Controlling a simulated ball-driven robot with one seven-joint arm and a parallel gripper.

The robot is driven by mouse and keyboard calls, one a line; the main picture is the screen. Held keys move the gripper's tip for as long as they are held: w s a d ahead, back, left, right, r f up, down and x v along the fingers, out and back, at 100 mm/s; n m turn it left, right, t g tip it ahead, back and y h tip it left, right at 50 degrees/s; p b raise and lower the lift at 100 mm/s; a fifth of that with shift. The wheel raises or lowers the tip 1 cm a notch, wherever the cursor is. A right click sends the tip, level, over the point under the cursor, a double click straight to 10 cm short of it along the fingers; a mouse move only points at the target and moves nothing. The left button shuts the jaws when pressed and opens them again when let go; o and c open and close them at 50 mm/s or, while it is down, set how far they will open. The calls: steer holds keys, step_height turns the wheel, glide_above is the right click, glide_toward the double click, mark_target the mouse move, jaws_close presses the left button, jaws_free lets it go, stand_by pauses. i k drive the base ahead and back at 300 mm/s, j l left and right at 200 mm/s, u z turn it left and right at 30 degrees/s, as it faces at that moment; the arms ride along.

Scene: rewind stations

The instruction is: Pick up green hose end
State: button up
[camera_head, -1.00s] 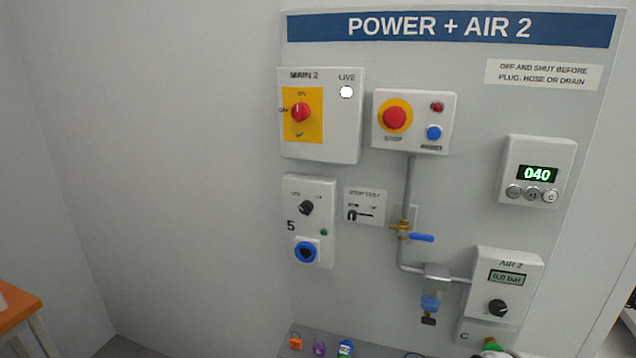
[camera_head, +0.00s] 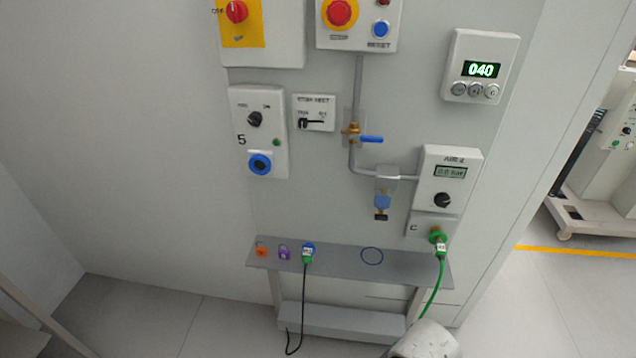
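The green hose end (camera_head: 441,249) is at the lower right of the panel, in the camera_head view. It sits at the green-ringed port (camera_head: 436,235) marked C, under the AIR 2 box (camera_head: 447,178), which reads 0.0 bar. A green hose (camera_head: 430,297) hangs from it past the shelf's right end. A pale rounded part of my arm shows at the bottom edge, over the hose's lower end. My gripper's fingers are not in view.
A blue-handled valve (camera_head: 371,139) sticks out above. Open floor lies left.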

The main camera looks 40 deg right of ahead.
mark_target(440, 249)
steer(key=l+u, duration=0.2)
steer(key=l, duration=0.25)
steer(key=k+l+u, duration=0.15)
steer(key=l, duration=0.25)
steer(key=k+l+u, duration=0.2)
steer(key=l, duration=0.2)
steer(key=l+u, duration=0.2)
steer(key=l, duration=0.2)
steer(key=k+l+u, duration=0.2)
steer(key=l, duration=0.15)
steer(key=k+l+u, duration=0.15)
steer(key=l, duration=0.2)
